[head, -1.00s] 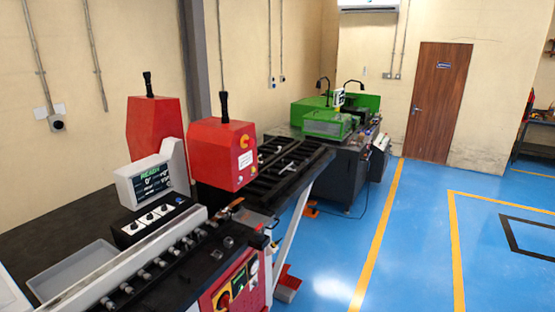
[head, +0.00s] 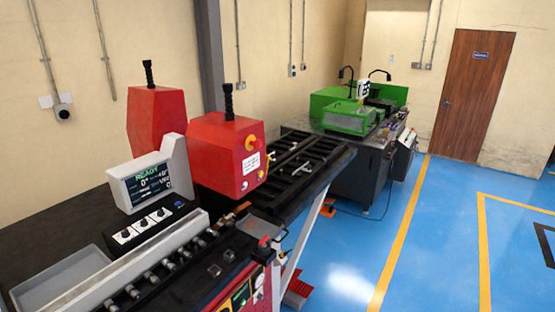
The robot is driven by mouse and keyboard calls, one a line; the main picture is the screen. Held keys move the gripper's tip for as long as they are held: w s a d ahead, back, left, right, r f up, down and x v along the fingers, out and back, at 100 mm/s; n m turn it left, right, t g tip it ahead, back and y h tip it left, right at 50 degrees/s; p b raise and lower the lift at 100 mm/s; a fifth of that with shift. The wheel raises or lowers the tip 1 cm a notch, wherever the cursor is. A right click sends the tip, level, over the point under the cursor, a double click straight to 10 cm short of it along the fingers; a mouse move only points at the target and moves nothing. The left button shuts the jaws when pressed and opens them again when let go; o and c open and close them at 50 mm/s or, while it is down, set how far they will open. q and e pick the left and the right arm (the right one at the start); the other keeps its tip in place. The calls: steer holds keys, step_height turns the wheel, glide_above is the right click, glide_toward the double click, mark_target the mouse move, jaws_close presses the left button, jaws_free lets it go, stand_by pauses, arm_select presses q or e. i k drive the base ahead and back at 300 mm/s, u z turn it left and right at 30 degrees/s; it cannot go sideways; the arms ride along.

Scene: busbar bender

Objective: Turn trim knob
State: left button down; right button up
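A black control box (head: 147,228) with a row of small knobs on a white strip stands on the bender, below a tilted display (head: 153,182) that reads READY with angle figures. The row of knobs (head: 141,226) shows three dark dials with white marks; a blue button (head: 179,204) sits to their right. I cannot read which one is the trim knob. Neither of my grippers is in view.
A grey tray (head: 62,282) lies at front left. A black slotted table (head: 302,172) extends right. A green machine (head: 350,110) stands farther back. Blue floor (head: 430,230) at right is clear.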

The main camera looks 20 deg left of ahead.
mark_target(161, 213)
steer(key=u, duration=0.45)
steer(key=i, duration=0.85)
steer(key=u, duration=0.85)
